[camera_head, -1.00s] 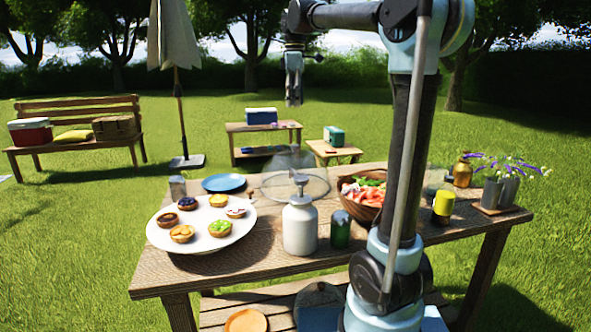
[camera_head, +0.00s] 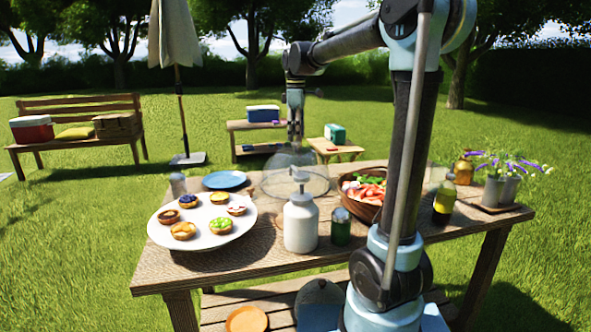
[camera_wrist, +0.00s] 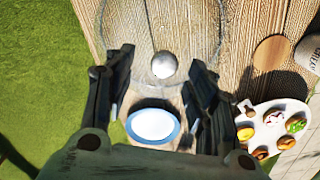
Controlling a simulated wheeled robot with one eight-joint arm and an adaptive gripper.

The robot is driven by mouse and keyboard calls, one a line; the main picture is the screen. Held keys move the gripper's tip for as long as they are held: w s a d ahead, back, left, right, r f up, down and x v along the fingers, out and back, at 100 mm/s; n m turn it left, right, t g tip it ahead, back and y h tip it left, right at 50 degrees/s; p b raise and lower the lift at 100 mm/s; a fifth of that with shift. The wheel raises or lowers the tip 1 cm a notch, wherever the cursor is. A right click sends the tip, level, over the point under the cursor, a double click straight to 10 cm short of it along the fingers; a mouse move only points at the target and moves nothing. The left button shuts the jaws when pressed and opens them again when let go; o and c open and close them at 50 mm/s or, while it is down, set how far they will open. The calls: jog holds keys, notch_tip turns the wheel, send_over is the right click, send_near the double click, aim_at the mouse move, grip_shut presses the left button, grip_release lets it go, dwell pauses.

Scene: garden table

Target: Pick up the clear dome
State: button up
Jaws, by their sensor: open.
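The clear dome (camera_head: 312,180) is see-through and stands on the wooden table, behind the white pump bottle and left of the salad bowl. In the wrist view its round knob (camera_wrist: 164,65) and faint rim show just beyond my fingertips. My gripper (camera_head: 296,138) points down right above the dome's top. In the wrist view my gripper (camera_wrist: 157,62) has its two fingers apart, one on each side of the knob's line, with nothing held. Whether the fingers are level with the knob or above it I cannot tell.
The white pump bottle (camera_head: 300,224) and a green jar (camera_head: 340,228) stand in front of the dome. A salad bowl (camera_head: 352,204) is close on its right. A blue plate (camera_head: 224,180) and a white platter of tarts (camera_head: 203,238) are to its left.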

aim_at(296, 143)
jog(key=shift+s+f, duration=0.2)
jog(key=shift+f, duration=2.15)
jog(key=shift+c, duration=0.6)
grip_shut()
